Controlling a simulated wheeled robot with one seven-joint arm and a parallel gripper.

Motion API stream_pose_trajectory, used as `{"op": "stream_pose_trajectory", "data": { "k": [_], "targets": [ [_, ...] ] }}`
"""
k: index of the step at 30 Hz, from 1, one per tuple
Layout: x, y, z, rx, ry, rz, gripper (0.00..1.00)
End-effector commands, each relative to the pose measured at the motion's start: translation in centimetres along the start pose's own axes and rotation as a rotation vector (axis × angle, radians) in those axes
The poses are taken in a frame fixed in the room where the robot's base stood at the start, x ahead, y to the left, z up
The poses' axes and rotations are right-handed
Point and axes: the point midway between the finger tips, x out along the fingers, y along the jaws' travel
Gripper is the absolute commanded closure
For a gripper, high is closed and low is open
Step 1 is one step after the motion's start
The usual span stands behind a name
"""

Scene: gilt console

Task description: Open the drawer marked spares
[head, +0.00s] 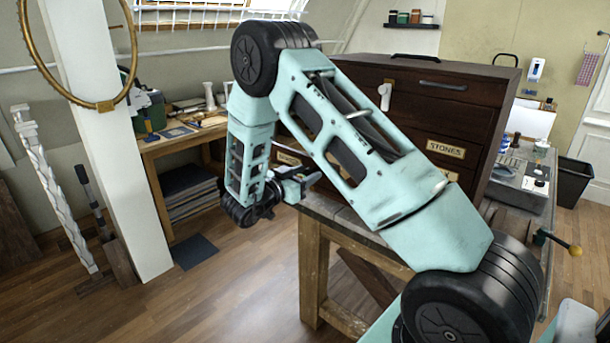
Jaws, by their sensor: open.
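A dark wooden chest of drawers (480,113) stands on a bench at centre right. One drawer label reads STONES (446,148). A second brass label (288,158) shows at the chest's left, behind my arm, too small to read. A third label (449,194) lies lower, partly covered by my arm. I cannot make out any label reading spares. My arm crosses in front of the chest and hides much of its drawer fronts. My gripper (309,182) is open at the chest's lower left, near the bench edge. I see nothing held, and cannot tell whether it touches the chest.
The wooden bench (313,265) carries the chest. A workbench (160,143) with tools stands at left, beside a white post (97,130) bearing a gilt ring. A grey surface (523,190) and black bin (573,181) are at right. Floor at lower left (215,300) is clear.

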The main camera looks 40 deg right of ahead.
Motion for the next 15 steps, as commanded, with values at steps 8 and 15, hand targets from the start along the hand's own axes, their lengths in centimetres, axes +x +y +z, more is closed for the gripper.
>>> {"op": "stream_pose_trajectory", "data": {
  "k": [8, 15],
  "targets": [
    [-4.7, -0.1, 0.5, 0.003, -0.001, -0.006, 0.53],
    [-10.4, -0.1, 0.5, 0.003, -0.002, -0.007, 0.53]
  ]
}}
